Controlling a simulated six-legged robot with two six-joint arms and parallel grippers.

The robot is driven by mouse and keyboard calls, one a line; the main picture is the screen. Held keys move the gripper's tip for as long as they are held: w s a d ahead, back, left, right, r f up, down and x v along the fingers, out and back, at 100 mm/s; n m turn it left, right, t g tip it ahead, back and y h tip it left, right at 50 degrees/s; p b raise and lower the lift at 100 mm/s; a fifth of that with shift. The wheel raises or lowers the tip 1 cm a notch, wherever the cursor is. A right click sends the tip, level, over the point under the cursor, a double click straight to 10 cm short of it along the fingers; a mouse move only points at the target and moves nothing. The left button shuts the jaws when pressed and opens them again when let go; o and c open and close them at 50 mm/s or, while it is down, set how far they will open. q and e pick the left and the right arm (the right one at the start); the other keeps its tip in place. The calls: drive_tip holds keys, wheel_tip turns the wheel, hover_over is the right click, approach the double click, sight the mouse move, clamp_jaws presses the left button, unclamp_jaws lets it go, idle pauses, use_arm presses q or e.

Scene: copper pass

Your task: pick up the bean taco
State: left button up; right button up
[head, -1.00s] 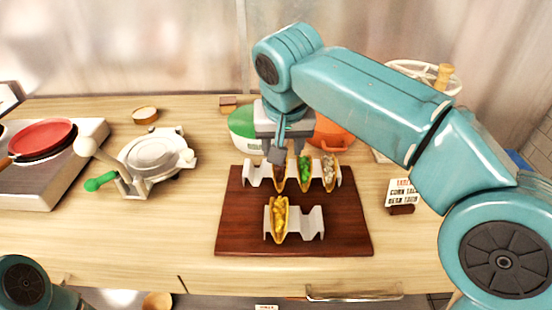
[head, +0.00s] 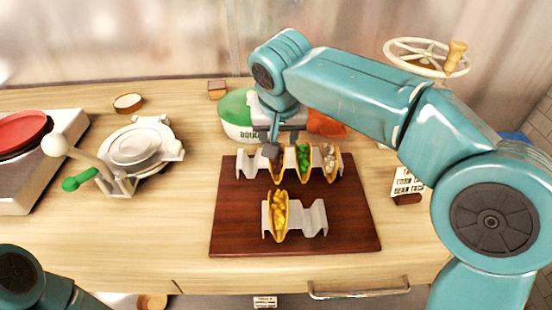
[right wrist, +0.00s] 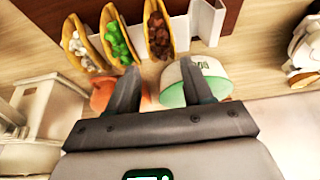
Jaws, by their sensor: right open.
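The bean taco (right wrist: 158,35), a yellow shell with dark brown filling, stands upright in the back white taco rack (head: 252,166). It also shows in the head view (head: 278,168), partly hidden by my right gripper (head: 273,148). My right gripper is open and empty, just above and behind the taco. In the right wrist view its two fingers (right wrist: 160,75) are spread, with the bean taco ahead between their lines and apart from them. A taco with green filling (head: 304,160) and one with pale filling (head: 329,163) stand beside it. My left gripper is out of view.
The racks stand on a dark red board (head: 345,215). A front rack (head: 312,220) holds a yellow-filled taco (head: 279,212). A green-lidded tub (head: 235,108) and an orange container (head: 326,124) stand behind. A press (head: 135,150) is at left.

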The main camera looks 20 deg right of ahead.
drive_tip(key=x, duration=0.5)
drive_tip(key=shift+a+f, duration=0.1)
drive_tip(key=shift+f, duration=0.1)
drive_tip(key=shift+w+f, duration=0.2)
drive_tip(key=shift+f, duration=0.15)
drive_tip(key=shift+s+r, duration=0.1)
drive_tip(key=shift+s, duration=0.05)
drive_tip(key=shift+c, duration=0.8)
drive_tip(key=c, duration=0.6)
